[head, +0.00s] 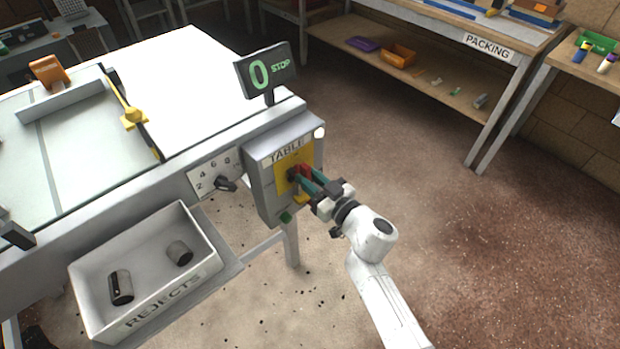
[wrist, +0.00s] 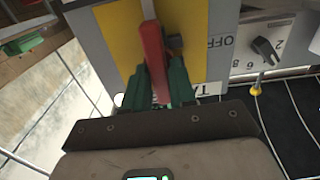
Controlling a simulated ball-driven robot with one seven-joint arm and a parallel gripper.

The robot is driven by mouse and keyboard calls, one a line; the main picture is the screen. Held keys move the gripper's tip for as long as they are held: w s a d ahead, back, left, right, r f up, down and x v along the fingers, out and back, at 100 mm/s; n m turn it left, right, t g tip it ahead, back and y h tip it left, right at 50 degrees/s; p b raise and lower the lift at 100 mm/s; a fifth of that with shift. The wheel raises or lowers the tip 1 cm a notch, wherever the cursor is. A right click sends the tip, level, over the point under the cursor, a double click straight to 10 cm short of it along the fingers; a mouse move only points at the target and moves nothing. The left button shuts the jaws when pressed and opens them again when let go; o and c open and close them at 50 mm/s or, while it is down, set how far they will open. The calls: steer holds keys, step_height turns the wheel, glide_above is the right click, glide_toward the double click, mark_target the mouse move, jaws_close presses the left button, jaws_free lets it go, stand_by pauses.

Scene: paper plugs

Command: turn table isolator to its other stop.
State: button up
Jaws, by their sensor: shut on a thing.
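The table isolator is a grey box (head: 265,193) with a yellow plate (head: 284,184), marked TABLE, on the front of the machine. Its red handle (head: 304,168) is small in the head view and partly covered by my fingers. In the wrist view the red handle (wrist: 152,55) runs roughly up and down the picture across the yellow plate (wrist: 122,35). OFF is lettered to the right of the plate there. My gripper (head: 308,178) has its green fingers shut on the handle, one on each side, as the wrist view also shows (wrist: 158,88).
A black dial knob (head: 226,184) sits just left of the box. A REJECTS bin (head: 150,275) with two dark cylinders hangs lower left. The floor to the right is open up to the PACKING bench (head: 487,47).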

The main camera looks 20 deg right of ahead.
jaws_close()
steer(key=shift+n, duration=0.3)
steer(key=n, duration=0.5)
steer(key=n+b, duration=0.1)
steer(key=n, duration=0.5)
steer(key=a+f+n, duration=0.1)
steer(key=n, duration=0.5)
steer(key=shift+s+f+b, duration=0.1)
steer(key=shift+s+b, duration=0.1)
steer(key=shift+b, duration=0.2)
steer(key=shift+n, duration=0.3)
steer(key=o, duration=0.6)
jaws_free()
